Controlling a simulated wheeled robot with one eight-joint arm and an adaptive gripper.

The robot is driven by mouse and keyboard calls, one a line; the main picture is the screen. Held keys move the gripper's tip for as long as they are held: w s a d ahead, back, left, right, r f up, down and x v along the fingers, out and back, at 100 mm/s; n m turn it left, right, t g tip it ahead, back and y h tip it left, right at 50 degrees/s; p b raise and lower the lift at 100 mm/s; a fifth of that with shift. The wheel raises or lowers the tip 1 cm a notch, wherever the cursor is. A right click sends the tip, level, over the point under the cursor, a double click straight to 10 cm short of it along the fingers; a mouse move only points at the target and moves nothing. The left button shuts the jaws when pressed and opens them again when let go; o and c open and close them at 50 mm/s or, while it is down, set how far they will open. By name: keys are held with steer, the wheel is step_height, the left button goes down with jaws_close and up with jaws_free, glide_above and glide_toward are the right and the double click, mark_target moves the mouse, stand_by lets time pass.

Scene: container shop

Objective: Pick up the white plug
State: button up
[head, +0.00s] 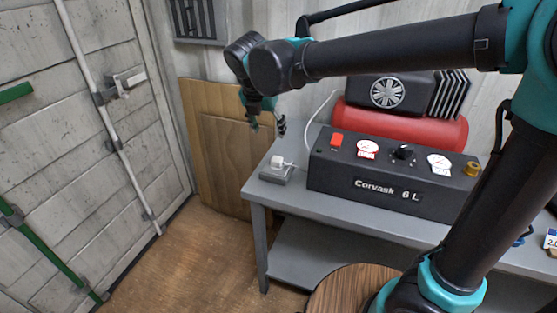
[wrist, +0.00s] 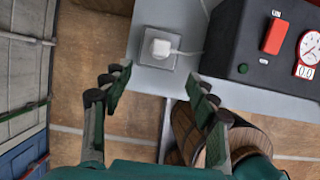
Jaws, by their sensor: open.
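The white plug (head: 277,161) sits in a grey socket block (head: 277,176) at the left end of the grey table. A white cord runs from the plug to the right, toward the compressor. In the wrist view the plug (wrist: 160,47) is in the socket block (wrist: 152,62), beyond the fingertips and roughly centred between them. My gripper (head: 266,124) is above the plug in the head view, apart from it. In the wrist view my gripper (wrist: 160,82) is open and empty, with its two fingers spread wide.
A black and red compressor labelled "Corvask 6 L" (head: 388,190) stands on the grey table (head: 345,206), right of the plug. A round wooden top (head: 345,290) stands in front. Wooden panels (head: 225,150) lean on the wall at left. The floor at left is clear.

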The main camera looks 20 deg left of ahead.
glide_toward(277, 159)
steer(key=shift+w+a+f, duration=0.1)
steer(key=shift+w+f, duration=0.7)
steer(key=shift+f, duration=0.3)
steer(key=shift+s+x, duration=0.15)
steer(key=shift+x, duration=1.35)
steer(key=shift+s+x, duration=0.1)
steer(key=shift+x, duration=1.4)
steer(key=shift+f, duration=0.1)
jaws_close()
